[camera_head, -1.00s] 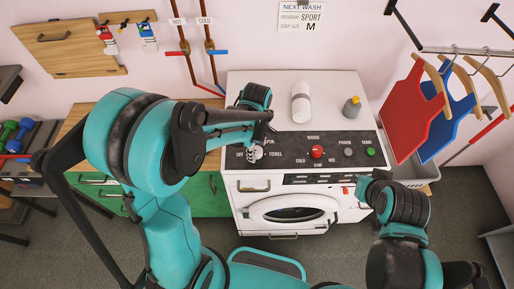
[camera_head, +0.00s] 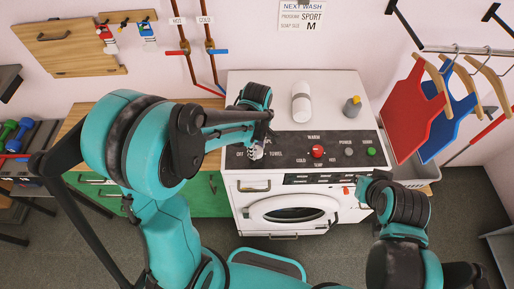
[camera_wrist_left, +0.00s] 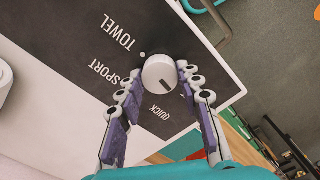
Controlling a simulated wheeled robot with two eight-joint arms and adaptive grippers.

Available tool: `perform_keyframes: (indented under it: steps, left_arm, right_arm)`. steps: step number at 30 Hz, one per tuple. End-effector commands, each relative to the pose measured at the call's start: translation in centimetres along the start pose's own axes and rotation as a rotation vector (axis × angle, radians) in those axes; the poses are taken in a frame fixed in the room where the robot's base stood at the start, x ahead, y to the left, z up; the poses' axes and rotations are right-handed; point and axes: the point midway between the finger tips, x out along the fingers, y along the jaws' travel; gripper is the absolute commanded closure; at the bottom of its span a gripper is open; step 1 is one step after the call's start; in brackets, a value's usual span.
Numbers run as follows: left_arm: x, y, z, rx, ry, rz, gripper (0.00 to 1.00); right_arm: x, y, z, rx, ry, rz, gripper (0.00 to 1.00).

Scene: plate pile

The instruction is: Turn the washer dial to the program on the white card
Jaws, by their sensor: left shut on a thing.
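The white card (camera_head: 302,16) on the back wall reads NEXT WASH, PROGRAM SPORT, SOAP SIZE M. The washer (camera_head: 296,205) stands below it with a dark control panel. The round white dial (camera_wrist_left: 160,73) sits on this panel, with TOWEL, SPORT and QUICK printed around it in the left wrist view. A dark mark shows on the dial's lower right part, on the side of QUICK. My left gripper (camera_wrist_left: 161,82) is shut on the dial, one finger on each side. My right gripper (camera_head: 364,186) is at the washer's right front edge; its fingers are unclear.
A white bottle (camera_head: 301,102) and a grey bottle with a yellow cap (camera_head: 352,109) stand on the washer top. A red knob (camera_head: 317,152) and a green button (camera_head: 371,152) sit further right on the panel. Red and blue aprons (camera_head: 410,110) hang at right.

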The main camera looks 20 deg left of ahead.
Motion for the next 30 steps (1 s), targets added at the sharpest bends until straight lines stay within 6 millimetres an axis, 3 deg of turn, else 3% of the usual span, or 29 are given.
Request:
perform_keyframes:
  steps: [30]
  left_arm:
    - [0.0, 0.1, 0.0, 0.936, 0.002, 0.001, 0.93]
  right_arm:
    - [2.5, 0.0, 1.8, 0.000, 0.000, 0.000, 1.00]
